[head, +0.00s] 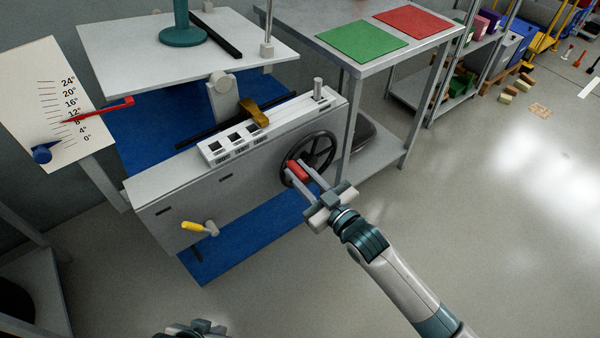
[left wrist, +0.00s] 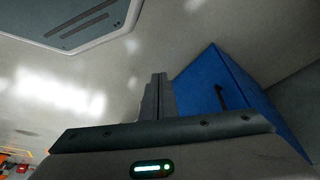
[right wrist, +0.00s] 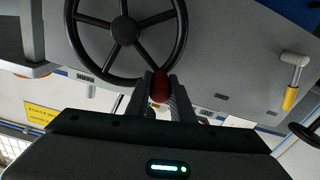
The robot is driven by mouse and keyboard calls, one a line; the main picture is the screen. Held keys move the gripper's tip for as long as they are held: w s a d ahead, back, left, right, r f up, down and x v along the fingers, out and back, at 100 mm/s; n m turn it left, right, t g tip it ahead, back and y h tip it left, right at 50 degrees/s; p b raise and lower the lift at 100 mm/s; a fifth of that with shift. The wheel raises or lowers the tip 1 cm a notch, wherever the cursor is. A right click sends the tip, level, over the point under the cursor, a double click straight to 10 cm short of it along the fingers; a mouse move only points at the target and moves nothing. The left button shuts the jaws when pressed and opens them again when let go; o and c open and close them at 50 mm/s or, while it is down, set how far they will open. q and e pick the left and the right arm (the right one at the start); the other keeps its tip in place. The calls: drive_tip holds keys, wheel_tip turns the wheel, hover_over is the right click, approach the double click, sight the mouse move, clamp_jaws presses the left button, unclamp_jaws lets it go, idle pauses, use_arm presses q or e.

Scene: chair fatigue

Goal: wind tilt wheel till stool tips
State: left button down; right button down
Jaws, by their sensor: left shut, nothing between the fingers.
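The tilt wheel (head: 310,158) is a dark spoked handwheel on the end of the grey machine; it also shows in the right wrist view (right wrist: 124,30). My right gripper (head: 298,174) has its fingers on both sides of the wheel's red handle (right wrist: 161,87) and appears shut on it. The stool's teal round base (head: 185,36) stands on the white platform (head: 125,50); its upper part is out of view. A red pointer (head: 105,109) lies near the 8-degree mark on the scale board (head: 50,90). My left gripper (left wrist: 158,97) is shut and empty, low at the bottom of the head view.
A yellow-handled lever (head: 195,228) sticks out of the machine's front. A bench (head: 357,68) with a green mat (head: 362,42) and a red mat (head: 413,22) stands behind the wheel.

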drive_tip(key=shift+r+p, duration=0.2)
drive_tip(key=shift+p, duration=0.15)
drive_tip(key=shift+w+d+r+m+p, duration=0.25)
drive_tip(key=shift+r+m+p, duration=0.25)
drive_tip(key=shift+m+p, duration=0.3)
drive_tip(key=shift+w+d+m+p, duration=0.15)
drive_tip(key=shift+d+m+p, duration=0.1)
drive_tip(key=shift+m+p, duration=0.3)
use_arm(q)
drive_tip(key=shift+g+y, duration=0.4)
drive_tip(key=shift+g, duration=0.3)
drive_tip(key=f, duration=0.1)
drive_tip(key=a+f, duration=0.2)
drive_tip(key=f, duration=0.1)
drive_tip(key=shift+s+a+f, duration=0.1)
drive_tip(key=shift+s+a, duration=0.05)
drive_tip(key=shift+s, duration=0.1)
use_arm(e)
drive_tip(key=c, duration=1.5)
unclamp_jaws()
drive_tip(key=shift+c, duration=0.2)
use_arm(q)
drive_tip(key=shift+r, duration=0.4)
use_arm(e)
drive_tip(key=v, duration=1.7)
drive_tip(key=shift+d, duration=0.15)
